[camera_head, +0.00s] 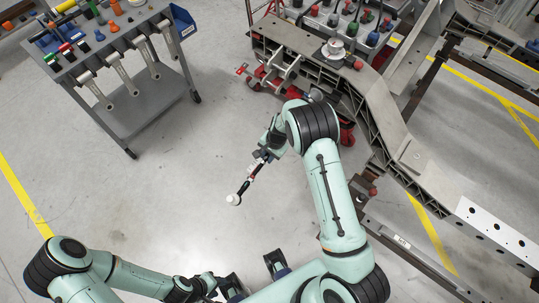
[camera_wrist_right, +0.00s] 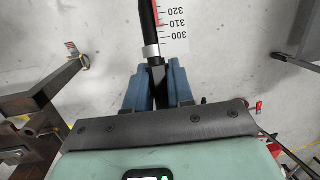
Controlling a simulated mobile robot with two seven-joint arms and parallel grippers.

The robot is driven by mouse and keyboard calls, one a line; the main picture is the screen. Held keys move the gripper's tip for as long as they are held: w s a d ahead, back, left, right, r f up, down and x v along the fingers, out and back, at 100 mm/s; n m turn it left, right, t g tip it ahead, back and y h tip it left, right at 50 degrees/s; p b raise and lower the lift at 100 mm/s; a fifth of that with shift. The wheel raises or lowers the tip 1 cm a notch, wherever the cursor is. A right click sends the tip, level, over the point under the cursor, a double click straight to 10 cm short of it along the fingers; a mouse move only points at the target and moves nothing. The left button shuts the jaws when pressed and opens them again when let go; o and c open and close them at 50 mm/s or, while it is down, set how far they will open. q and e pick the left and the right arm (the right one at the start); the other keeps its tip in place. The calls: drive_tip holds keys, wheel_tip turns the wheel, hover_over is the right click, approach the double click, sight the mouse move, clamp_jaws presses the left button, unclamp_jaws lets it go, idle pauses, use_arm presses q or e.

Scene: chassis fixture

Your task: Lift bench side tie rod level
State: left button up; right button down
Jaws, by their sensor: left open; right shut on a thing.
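My right gripper (camera_head: 264,154) is shut on a slim black tie rod (camera_head: 246,186) above the floor. The rod slants down and left in the head view, to a pale round end. In the right wrist view, the blue fingers (camera_wrist_right: 156,88) close around the rod (camera_wrist_right: 148,22), just below a silver collar. The rod's other end is hidden by the gripper. A white strip with numbers 300 to 320 (camera_wrist_right: 173,25) shows beside the rod. My left gripper (camera_head: 250,270) is low in the head view, open, with nothing seen between its fingers.
A grey cart (camera_head: 150,110) with hanging metal arms and coloured parts stands at top left. A chassis rail (camera_head: 385,105) runs down the right, with a tray of parts (camera_head: 350,25) behind it. Clear floor (camera_head: 150,205) lies between the cart and my arms.

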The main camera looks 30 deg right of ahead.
drive_tip(key=r+y+p, duration=0.1)
drive_tip(key=r, duration=0.1)
drive_tip(key=r+y+p, duration=0.1)
drive_tip(key=r, duration=0.2)
drive_tip(key=a+r+g+y, duration=0.1)
drive_tip(key=r, duration=0.2)
drive_tip(key=shift+p, duration=0.4)
use_arm(q)
drive_tip(key=r, duration=0.1)
drive_tip(key=w+r, duration=0.2)
drive_tip(key=r, duration=0.1)
use_arm(e)
drive_tip(key=shift+y, duration=0.3)
drive_tip(key=c, duration=1.2)
unclamp_jaws()
drive_tip(key=shift+o, duration=0.6)
drive_tip(key=shift+s, duration=0.2)
use_arm(q)
drive_tip(key=shift+w+r, duration=0.15)
drive_tip(key=shift+r, duration=0.2)
use_arm(e)
drive_tip(key=v, duration=1.3)
drive_tip(key=shift+w+r, duration=0.15)
drive_tip(key=shift+r, duration=0.05)
